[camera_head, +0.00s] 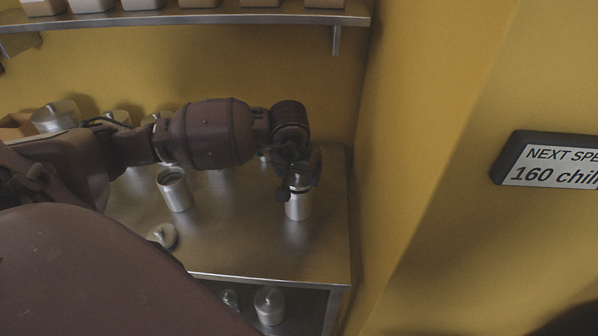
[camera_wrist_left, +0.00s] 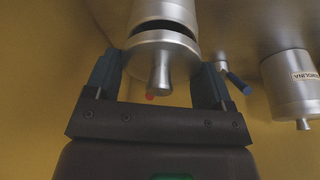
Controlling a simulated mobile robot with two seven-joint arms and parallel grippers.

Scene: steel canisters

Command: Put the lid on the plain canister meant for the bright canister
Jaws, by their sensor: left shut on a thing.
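My left gripper (camera_head: 299,182) is above a steel canister (camera_head: 298,208) near the right end of the steel table. In the left wrist view its two fingers are shut on a round steel lid (camera_wrist_left: 160,42) with a knob. A dark gap shows between this lid and the canister body (camera_wrist_left: 165,10) beyond it, so the lid does not look fully seated. An open canister (camera_head: 174,192) stands to the left, without a lid. A loose lid with a knob (camera_head: 162,236) lies near the table's front edge. Which canister is plain or bright I cannot tell. My right gripper is not in view.
Lidded canisters (camera_head: 58,116) stand at the back left, partly behind my arm. A labelled canister (camera_wrist_left: 297,85) and a blue-ended tool (camera_wrist_left: 238,82) show in the wrist view. Another canister (camera_head: 269,306) stands on the lower shelf. A yellow wall (camera_head: 400,150) rises close on the right.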

